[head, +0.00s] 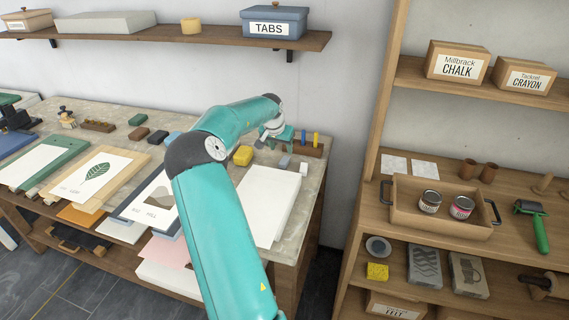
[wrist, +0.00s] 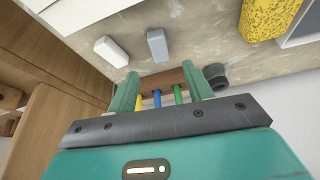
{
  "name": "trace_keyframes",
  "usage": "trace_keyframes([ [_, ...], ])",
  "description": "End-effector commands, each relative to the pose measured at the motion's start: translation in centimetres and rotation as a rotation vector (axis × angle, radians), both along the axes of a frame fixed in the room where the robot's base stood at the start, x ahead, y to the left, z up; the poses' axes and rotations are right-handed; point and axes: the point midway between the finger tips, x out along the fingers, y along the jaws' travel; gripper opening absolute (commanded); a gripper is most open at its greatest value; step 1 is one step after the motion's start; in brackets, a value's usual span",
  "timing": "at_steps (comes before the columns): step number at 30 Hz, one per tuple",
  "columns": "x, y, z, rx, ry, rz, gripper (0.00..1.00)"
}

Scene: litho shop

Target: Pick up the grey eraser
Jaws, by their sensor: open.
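The grey eraser (wrist: 157,45) is a small block on the worktop, ahead of and apart from my fingers in the wrist view. It also shows in the head view (head: 284,162), below my gripper in the picture and close to the paper stack. A similar white block (wrist: 111,52) lies beside it, to the left in the wrist view. My gripper (wrist: 161,73) is open, its two green fingers apart with nothing held between them. In the head view my gripper (head: 283,134) is over the back right of the worktop, partly hidden by my wrist.
A wooden holder (head: 309,149) with coloured sticks stands just behind the eraser and shows between my fingers. A yellow sponge (head: 243,155) lies to the left. A stack of white paper (head: 268,205) fills the front. A small dark round object (wrist: 215,75) is near my right finger.

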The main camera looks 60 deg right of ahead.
Motion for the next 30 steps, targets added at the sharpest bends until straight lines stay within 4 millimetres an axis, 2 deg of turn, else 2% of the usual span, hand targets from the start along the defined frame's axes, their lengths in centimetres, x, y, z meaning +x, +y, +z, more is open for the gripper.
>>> trace_keyframes([
  [3, 0.1, -0.7, -1.7, 0.0, 0.002, 0.001, 0.51],
  [8, 0.1, -1.1, -2.7, 0.0, -0.001, 0.0, 0.51],
  [18, 0.0, -2.7, -7.0, 0.0, 0.001, 0.002, 0.51],
  [26, 0.1, -2.8, -7.3, -0.001, -0.002, 0.002, 0.51],
  [30, 0.1, -2.8, -7.3, 0.0, -0.001, 0.002, 0.27],
])
